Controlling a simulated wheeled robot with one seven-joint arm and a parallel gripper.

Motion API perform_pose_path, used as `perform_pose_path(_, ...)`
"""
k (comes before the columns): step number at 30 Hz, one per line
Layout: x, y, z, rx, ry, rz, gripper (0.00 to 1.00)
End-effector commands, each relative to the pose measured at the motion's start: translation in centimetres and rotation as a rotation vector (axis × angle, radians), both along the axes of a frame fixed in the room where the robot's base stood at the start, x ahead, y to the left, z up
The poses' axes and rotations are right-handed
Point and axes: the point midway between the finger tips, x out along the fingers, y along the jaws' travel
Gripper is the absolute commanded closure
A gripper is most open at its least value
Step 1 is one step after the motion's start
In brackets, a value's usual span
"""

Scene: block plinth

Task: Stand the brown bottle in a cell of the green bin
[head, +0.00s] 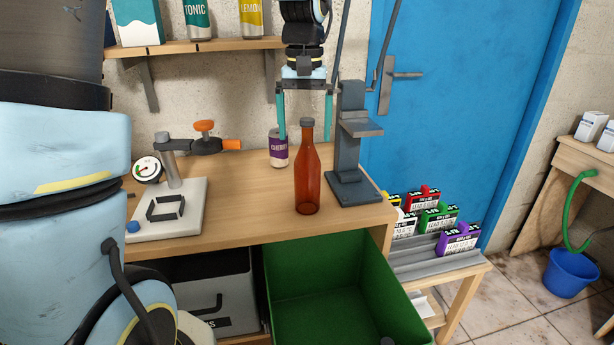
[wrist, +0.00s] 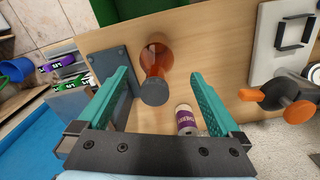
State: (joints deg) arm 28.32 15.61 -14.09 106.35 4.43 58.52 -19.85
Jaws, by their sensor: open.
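The brown bottle (head: 307,175) stands upright on the wooden bench, near its front right part, with a grey cap. In the wrist view the bottle (wrist: 157,62) shows from above, ahead of the fingertips and between their lines. My gripper (head: 305,130) is open and empty, with its teal fingers pointing down behind and above the bottle. The fingers also show in the wrist view (wrist: 158,80), spread wide and apart from the bottle. The green bin (head: 322,270) stands below the bench's front edge. Its inside shows only in part, and I cannot make out its cells; a small dark thing shows near its bottom right.
A purple-labelled can (head: 278,150) stands behind the bottle at left. A grey press-like stand (head: 352,150) rises close to its right. A clamp fixture with a gauge (head: 170,200) is at left. A shelf (head: 200,46) with cartons hangs above. The bench between fixture and bottle is clear.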

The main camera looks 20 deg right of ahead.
Motion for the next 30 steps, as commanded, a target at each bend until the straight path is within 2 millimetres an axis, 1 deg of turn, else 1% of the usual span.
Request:
perform_pose_path(4, -0.1, -0.3, -1.5, 0.002, 0.005, 0.0, 0.0)
perform_pose_path(9, 0.0, -0.5, -4.0, 0.003, 0.004, 0.0, 0.0)
perform_pose_path(12, 0.0, -0.6, -4.9, 0.001, 0.003, 0.0, 0.0)
perform_pose_path(15, 0.0, -0.6, -5.2, 0.001, 0.002, 0.0, 0.0)
perform_pose_path(20, 0.0, -0.6, -5.2, 0.0, 0.001, 0.0, 0.0)
perform_pose_path(30, 0.0, -0.6, -5.2, 0.0, 0.001, 0.0, 0.38)
